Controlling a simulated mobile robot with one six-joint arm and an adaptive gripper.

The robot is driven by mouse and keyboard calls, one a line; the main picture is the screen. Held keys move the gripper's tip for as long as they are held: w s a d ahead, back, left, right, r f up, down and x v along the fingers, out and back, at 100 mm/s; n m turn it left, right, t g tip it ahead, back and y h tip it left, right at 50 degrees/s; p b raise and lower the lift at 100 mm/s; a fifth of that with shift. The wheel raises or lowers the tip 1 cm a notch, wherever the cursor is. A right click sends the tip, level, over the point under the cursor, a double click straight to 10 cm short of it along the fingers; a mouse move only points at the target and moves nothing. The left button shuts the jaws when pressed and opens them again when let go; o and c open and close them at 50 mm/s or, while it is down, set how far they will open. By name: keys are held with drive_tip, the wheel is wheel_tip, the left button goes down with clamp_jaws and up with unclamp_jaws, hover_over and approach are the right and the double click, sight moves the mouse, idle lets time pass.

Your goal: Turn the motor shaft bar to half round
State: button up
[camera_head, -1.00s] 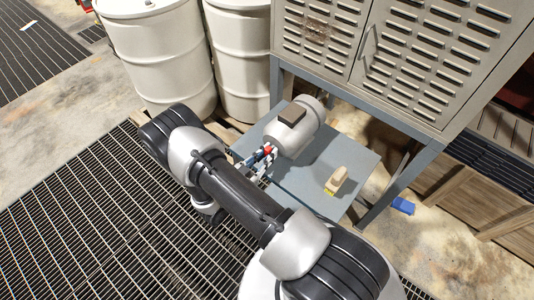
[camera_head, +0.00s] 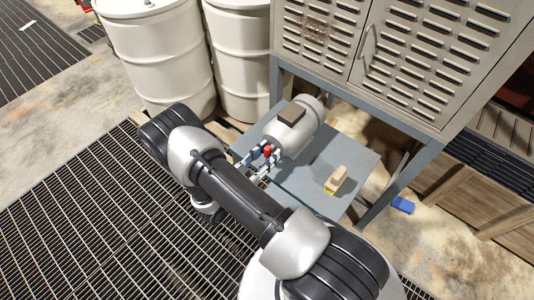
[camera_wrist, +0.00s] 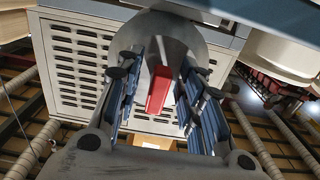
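The motor (camera_head: 296,127) is a grey cylinder with a dark box on top, lying on a blue-grey table. Its red shaft bar (camera_head: 267,151) is at the end facing my gripper (camera_head: 263,158). In the wrist view the red bar (camera_wrist: 158,90) stands nearly upright in the picture, before the round grey motor face (camera_wrist: 172,32). My gripper (camera_wrist: 160,98) has its blue-grey fingers on either side of the bar, with a visible gap on both sides. It is open and holds nothing. The shaft behind the bar is mostly hidden.
A beige block (camera_head: 338,178) with a yellow patch stands on the blue-grey table (camera_head: 300,180), right of my arm. White drums (camera_head: 160,60) stand behind at the left. A louvred cabinet (camera_head: 400,60) on a blue frame rises behind the table. A blue object (camera_head: 403,205) lies on the floor.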

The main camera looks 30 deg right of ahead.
drive_tip(key=v, duration=0.7)
drive_tip(key=shift+a, duration=0.25)
drive_tip(key=shift+r, duration=0.1)
